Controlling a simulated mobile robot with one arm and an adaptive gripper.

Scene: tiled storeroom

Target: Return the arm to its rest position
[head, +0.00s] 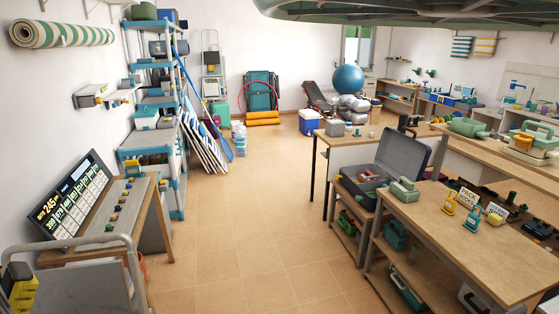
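Neither my arm nor my gripper shows in the head view, so I cannot see whether the gripper is open or shut, or whether it holds anything. The arm's present pose cannot be told from this picture.
Tiled floor (245,235) runs clear down the middle. On the left stand a bench with a display board (75,195), a blue shelf rack (152,103) and a grey rail (125,240). On the right stand wooden tables (480,240) and an open grey case (400,155). A green-grey structure (420,12) overhangs the top.

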